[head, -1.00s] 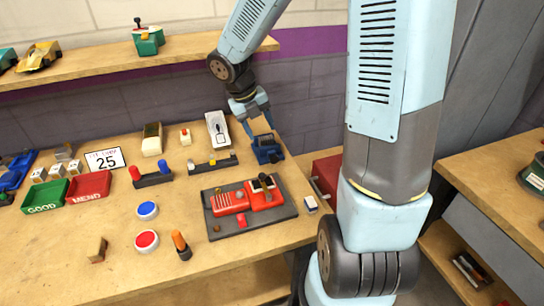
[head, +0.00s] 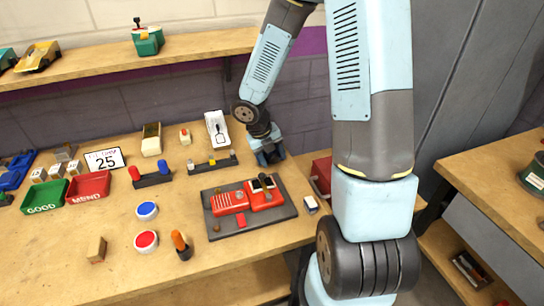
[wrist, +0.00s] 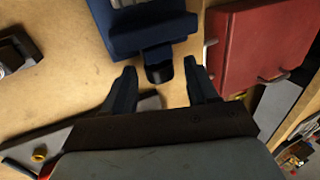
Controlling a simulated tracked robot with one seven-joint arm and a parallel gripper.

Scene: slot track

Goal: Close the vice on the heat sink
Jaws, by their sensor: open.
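The blue vice (wrist: 150,35) is at the top of the wrist view, cut off by the frame edge. A grey ribbed piece, which looks like the heat sink (wrist: 150,3), shows at the very top edge, above the blue body; whether the jaws touch it cannot be seen. A dark rounded end piece (wrist: 158,74) sticks out of the vice towards me. My gripper (wrist: 160,72) is open, one finger on each side of that piece, with gaps visible. In the head view my gripper (head: 268,155) covers most of the vice at the bench's back right.
A red drawer cabinet (wrist: 262,42) stands just right of the bench edge. A dark board with a red device (head: 250,200) lies in front of the vice. A grey strip stand (head: 212,163) and a white tray (head: 217,130) are to its left.

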